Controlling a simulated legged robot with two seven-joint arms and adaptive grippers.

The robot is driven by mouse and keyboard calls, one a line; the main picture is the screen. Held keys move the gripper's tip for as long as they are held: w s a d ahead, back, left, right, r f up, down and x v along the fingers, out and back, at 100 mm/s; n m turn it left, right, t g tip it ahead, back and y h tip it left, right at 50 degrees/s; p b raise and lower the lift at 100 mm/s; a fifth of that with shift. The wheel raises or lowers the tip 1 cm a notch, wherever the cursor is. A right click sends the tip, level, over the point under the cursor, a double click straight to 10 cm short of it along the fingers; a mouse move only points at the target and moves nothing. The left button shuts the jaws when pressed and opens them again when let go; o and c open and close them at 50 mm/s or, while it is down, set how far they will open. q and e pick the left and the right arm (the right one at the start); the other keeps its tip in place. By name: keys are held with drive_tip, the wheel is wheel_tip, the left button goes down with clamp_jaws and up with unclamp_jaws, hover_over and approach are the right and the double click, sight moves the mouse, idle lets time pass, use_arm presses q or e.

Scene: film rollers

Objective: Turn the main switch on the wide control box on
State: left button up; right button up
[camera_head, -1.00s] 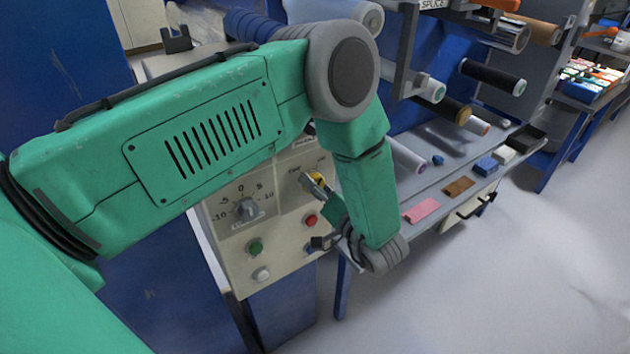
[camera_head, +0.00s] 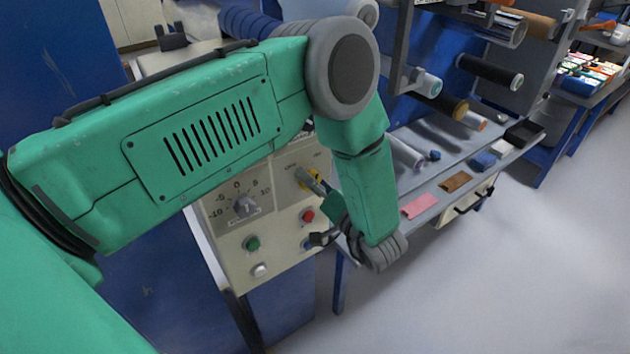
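The wide control box (camera_head: 285,258) is a beige panel below and behind my green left arm. Its main switch (camera_head: 314,175), a yellow rotary switch with a grey bar across it, is at the upper right of the panel. My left gripper (camera_head: 318,212) is just below and right of the switch, close to the panel. A dark part of it is by the lower right buttons. The wrist and forearm partly hide the gripper, and I cannot tell whether it touches the switch or how far its fingers are apart. My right gripper is not in view.
The panel also has a grey dial (camera_head: 244,206), a red button (camera_head: 308,216), a green button (camera_head: 252,243) and a white button (camera_head: 260,270). To the right, a grey shelf (camera_head: 425,190) holds small blocks below film rollers (camera_head: 490,72). The floor at right is clear.

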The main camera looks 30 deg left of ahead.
use_arm(q)
drive_tip(key=v, duration=1.2)
drive_tip(key=shift+w+f, duration=0.1)
drive_tip(key=shift+a, duration=0.1)
drive_tip(key=a+f+m+t+h+b, duration=0.1)
drive_tip(key=a+f+m+t+h, duration=0.4)
drive_tip(key=f+h, duration=0.65)
drive_tip(key=s+a+f+g+h, duration=0.1)
drive_tip(key=s+f+g, duration=0.1)
drive_tip(key=s, duration=0.6)
drive_tip(key=s+a+f+g+h+b, duration=0.1)
drive_tip(key=s+f+g+h, duration=0.1)
drive_tip(key=s+g, duration=0.3)
drive_tip(key=s+a+f+g+h, duration=0.1)
drive_tip(key=s+g, duration=0.3)
drive_tip(key=s, duration=0.9)
drive_tip(key=shift+f+n+h, duration=0.4)
drive_tip(key=shift+f+h, duration=0.05)
drive_tip(key=shift+f, duration=0.4)
